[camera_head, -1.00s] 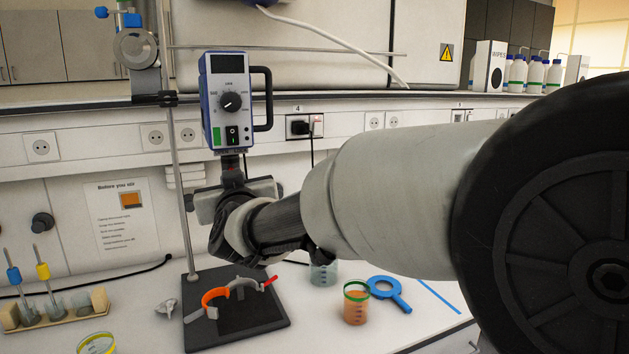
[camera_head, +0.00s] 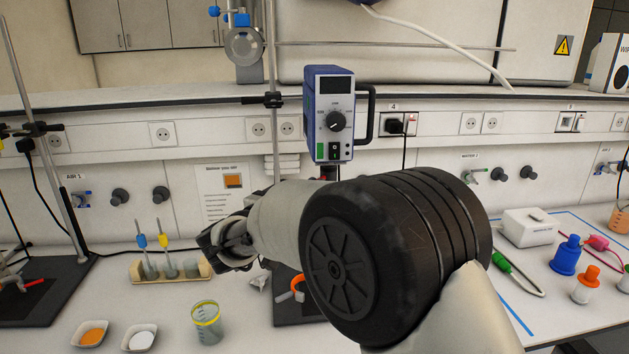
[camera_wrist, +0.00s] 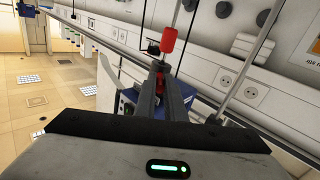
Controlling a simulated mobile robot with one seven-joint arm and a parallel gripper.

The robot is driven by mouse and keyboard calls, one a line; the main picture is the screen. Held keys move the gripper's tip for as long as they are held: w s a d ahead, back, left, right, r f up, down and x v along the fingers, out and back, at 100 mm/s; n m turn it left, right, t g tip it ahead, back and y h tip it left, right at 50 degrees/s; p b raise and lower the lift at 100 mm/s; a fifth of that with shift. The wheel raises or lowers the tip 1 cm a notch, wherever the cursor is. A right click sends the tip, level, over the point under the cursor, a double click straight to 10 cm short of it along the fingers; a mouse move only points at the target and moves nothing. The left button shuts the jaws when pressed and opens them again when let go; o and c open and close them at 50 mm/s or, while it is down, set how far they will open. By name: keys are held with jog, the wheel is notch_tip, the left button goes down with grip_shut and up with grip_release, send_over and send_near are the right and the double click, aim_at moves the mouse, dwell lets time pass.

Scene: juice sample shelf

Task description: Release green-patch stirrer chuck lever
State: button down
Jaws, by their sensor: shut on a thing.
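The blue and grey stirrer (camera_head: 330,105) with a dial and a small green patch hangs on its stand at the middle of the head view. Its underside and chuck are hidden behind my arm. In the wrist view my gripper (camera_wrist: 162,72) is shut, and red shows between its narrow dark fingers. A blue body (camera_wrist: 181,95) shows behind the fingers.
A wooden rack (camera_head: 150,270) with stirring tools stands at the left, beside a yellow-rimmed beaker (camera_head: 207,325) and small dishes. An orange clamp (camera_head: 298,287) lies partly behind my arm. A white device (camera_head: 533,227), blue bottle (camera_head: 566,255) and cables occupy the right.

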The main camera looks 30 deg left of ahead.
jog(key=shift+r, duration=0.25)
jog(key=c, duration=1.8)
grip_release()
jog(key=shift+f, duration=0.1)
jog(key=shift+c, duration=0.2)
jog(key=s+a+b, duration=0.1)
jog(key=s+b, duration=0.1)
jog(key=s, duration=1.5)
jog(key=shift+s+a, duration=0.15)
jog(key=shift+a, duration=0.05)
